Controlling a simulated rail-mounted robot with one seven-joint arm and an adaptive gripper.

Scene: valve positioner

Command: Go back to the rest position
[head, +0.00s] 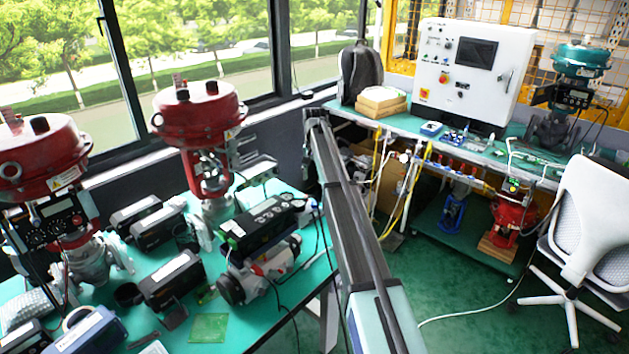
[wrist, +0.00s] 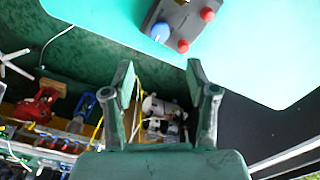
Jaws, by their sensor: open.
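My gripper (wrist: 160,82) shows in the wrist view with its two fingers spread apart. Nothing is between the fingertips; the floor and shelf area shows beyond them. A dark device with two red caps and one blue cap (wrist: 182,22) lies on a green tabletop (wrist: 115,15) above the fingers in the picture, apart from them. My gripper is not visible in the head view. In the head view, the green table (head: 175,338) at left carries a black positioner (head: 262,225) and two red valve actuators (head: 198,105) (head: 38,155).
Several dark boxes (head: 172,280) crowd the left table. A back bench (head: 412,131) holds a white control cabinet (head: 470,72) and a teal-topped valve (head: 580,60). A white chair (head: 595,215) stands at right.

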